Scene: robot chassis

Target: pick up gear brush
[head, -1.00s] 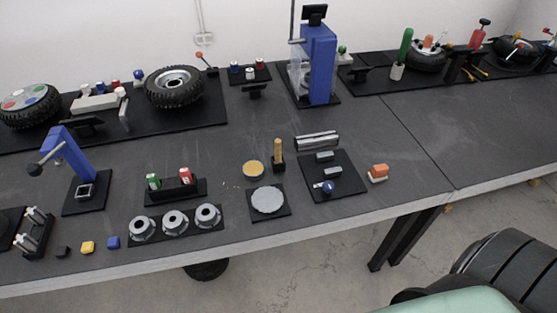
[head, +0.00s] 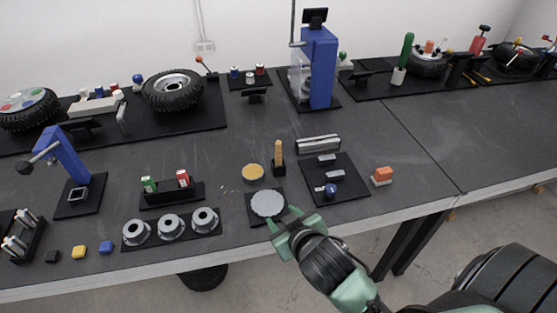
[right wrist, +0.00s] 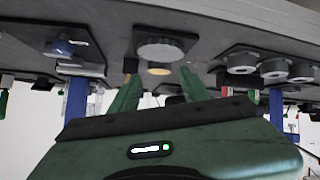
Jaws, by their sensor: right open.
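A tan upright handle (head: 278,152) stands in a small black holder (head: 279,170) mid-table; it looks like the gear brush, though its bristles are hidden. A grey toothed disc (head: 268,203) lies on a black plate in front of it, and a round tan-topped dish (head: 253,172) sits to its left. My right gripper (head: 281,217) is open and empty at the disc plate's front edge, apart from the handle. In the right wrist view the open fingers (right wrist: 159,77) point toward the disc (right wrist: 160,51) and dish (right wrist: 159,69). My left gripper is out of view.
An orange and white block (head: 382,176) lies to the right of a black plate with small parts (head: 345,187). Several grey flanged rings (head: 171,226) stand to the left. A blue press (head: 319,67) stands behind. The table's front edge is close to my right gripper.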

